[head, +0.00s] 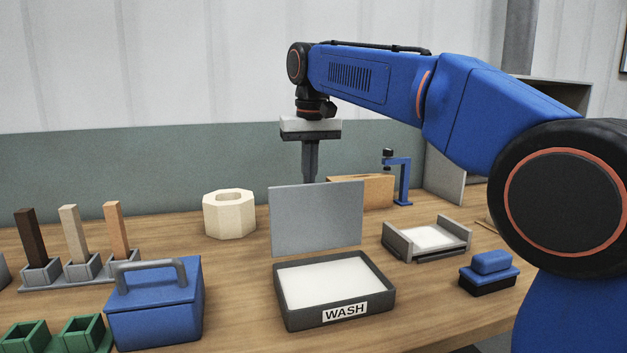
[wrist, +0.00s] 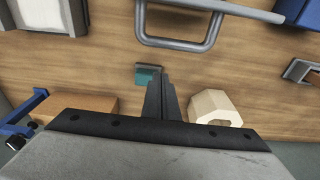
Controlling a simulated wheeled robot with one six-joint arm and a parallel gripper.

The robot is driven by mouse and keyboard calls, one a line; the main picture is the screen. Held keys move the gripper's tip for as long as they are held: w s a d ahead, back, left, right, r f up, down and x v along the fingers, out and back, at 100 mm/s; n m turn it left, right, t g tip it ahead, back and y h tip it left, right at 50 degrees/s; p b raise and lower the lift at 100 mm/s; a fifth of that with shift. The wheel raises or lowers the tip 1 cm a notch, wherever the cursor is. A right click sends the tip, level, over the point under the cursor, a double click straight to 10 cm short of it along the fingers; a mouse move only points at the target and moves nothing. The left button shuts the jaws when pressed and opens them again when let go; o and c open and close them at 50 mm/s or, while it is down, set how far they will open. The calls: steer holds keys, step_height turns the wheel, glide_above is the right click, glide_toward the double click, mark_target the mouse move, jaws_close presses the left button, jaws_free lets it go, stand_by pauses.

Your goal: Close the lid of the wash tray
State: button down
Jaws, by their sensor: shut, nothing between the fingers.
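The wash tray (head: 334,318) is a dark grey open tray with a white inside and a WASH label on its front. Its flat grey lid (head: 316,220) stands upright at the tray's back edge, so the tray is open. In the wrist view the lid shows nearly edge-on (wrist: 235,12), with a U-shaped grey handle (wrist: 182,42) on its back side. My gripper (head: 310,178) points down behind the lid, its fingertips partly hidden by the lid's top edge. In the wrist view my gripper (wrist: 158,80) is shut and empty, apart from the handle.
A cream block (head: 230,214) stands behind left, and a wooden box (head: 365,191) and blue clamp (head: 403,180) behind right. A blue toolbox (head: 155,310) is left of the tray; a grey holder (head: 400,243) is right. A teal square (wrist: 148,76) lies near my fingers.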

steer(key=shift+s+d+r, duration=0.1)
steer(key=shift+s+d, duration=0.1)
steer(key=shift+s, duration=0.45)
steer(key=shift+s+d+r, duration=0.15)
steer(key=shift+s, duration=0.45)
steer(key=shift+s+d+r, duration=0.1)
steer(key=shift+s+d, duration=0.1)
steer(key=shift+s, duration=0.45)
